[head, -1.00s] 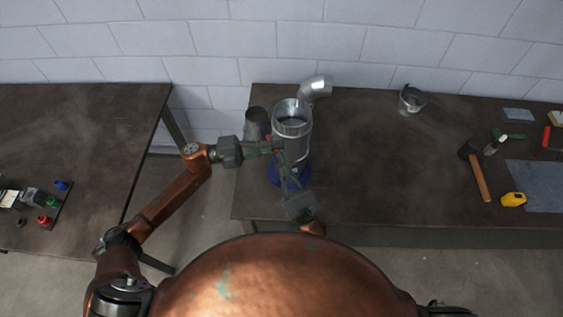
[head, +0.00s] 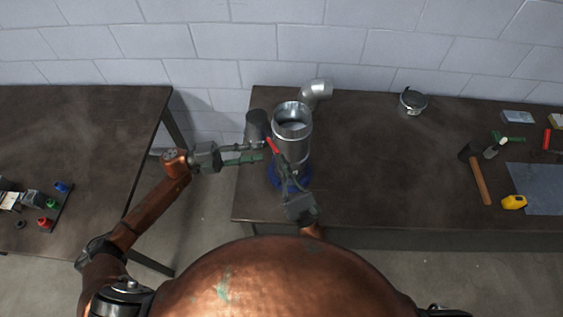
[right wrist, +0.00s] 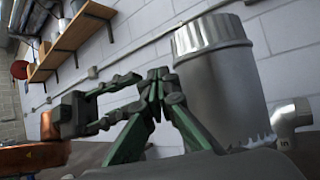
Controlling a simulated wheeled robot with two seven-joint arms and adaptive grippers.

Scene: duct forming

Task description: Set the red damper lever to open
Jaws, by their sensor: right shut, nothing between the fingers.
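The silver duct (head: 300,145) stands upright in a blue base (head: 274,181) near the table's front left; its upper part also shows in the right wrist view (right wrist: 222,85). The red damper lever (head: 272,146) is on the duct's left front side, slanting from upper left to lower right. My left gripper (head: 264,152) is open and empty, just left of the lever. My right gripper (head: 281,160) is shut and empty in front of the duct, its fingertips close to the lever's lower end; contact cannot be told. The lever is not visible in the right wrist view.
A silver elbow (head: 316,91) and a dark grey cylinder (head: 256,124) stand close around the duct. A round metal part (head: 412,102), a hammer (head: 480,180) and a yellow tape measure (head: 513,201) lie farther right. The table middle is clear.

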